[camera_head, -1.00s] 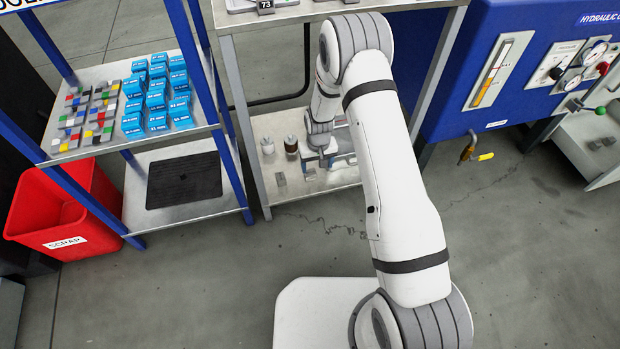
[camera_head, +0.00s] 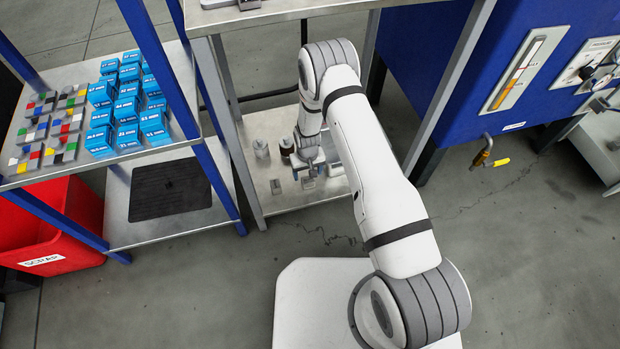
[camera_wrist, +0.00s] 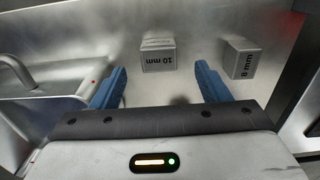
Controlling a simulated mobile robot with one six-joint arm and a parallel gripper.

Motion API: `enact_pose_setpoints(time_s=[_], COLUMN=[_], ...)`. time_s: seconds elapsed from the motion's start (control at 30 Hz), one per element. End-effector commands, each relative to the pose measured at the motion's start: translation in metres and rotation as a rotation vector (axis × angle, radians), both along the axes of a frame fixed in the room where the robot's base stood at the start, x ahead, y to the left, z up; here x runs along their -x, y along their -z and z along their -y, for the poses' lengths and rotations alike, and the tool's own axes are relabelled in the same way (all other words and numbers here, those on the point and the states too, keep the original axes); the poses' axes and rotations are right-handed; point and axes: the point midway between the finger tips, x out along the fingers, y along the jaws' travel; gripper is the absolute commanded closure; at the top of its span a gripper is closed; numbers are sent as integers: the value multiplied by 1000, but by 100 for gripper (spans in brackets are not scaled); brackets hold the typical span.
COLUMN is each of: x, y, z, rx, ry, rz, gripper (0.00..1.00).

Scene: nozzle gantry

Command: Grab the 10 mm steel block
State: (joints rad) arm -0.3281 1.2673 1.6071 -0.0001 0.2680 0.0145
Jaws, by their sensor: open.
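The 10 mm steel block (camera_wrist: 158,56) is a small grey block with a black "10 mm" label, upside down in the wrist view. It sits on the metal lower shelf (camera_head: 268,205), ahead of the gap between the blue fingers. My gripper (camera_wrist: 161,70) is open and empty, its fingertips on either side of the block's near edge line. I cannot tell whether it touches the block. In the head view my gripper is partly hidden by my wrist. A similar 8 mm block (camera_wrist: 243,59) stands to the right in the wrist view, outside the right finger.
A silvery tray-like object (camera_wrist: 45,95) lies close to the left finger in the wrist view. A table leg (camera_head: 232,140) rises on the left; the upper shelf (camera_head: 285,15) hangs above.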

Motion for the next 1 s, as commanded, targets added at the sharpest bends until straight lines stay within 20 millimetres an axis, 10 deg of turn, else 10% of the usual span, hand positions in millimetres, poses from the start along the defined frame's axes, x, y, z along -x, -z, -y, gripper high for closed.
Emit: enact_pose_setpoints(time_s=[0.7,1.0], x=[-4,-4], y=[60,60], z=[5,5], rx=[0,0], ry=[16,16], rz=[1,1], gripper=[31,55])
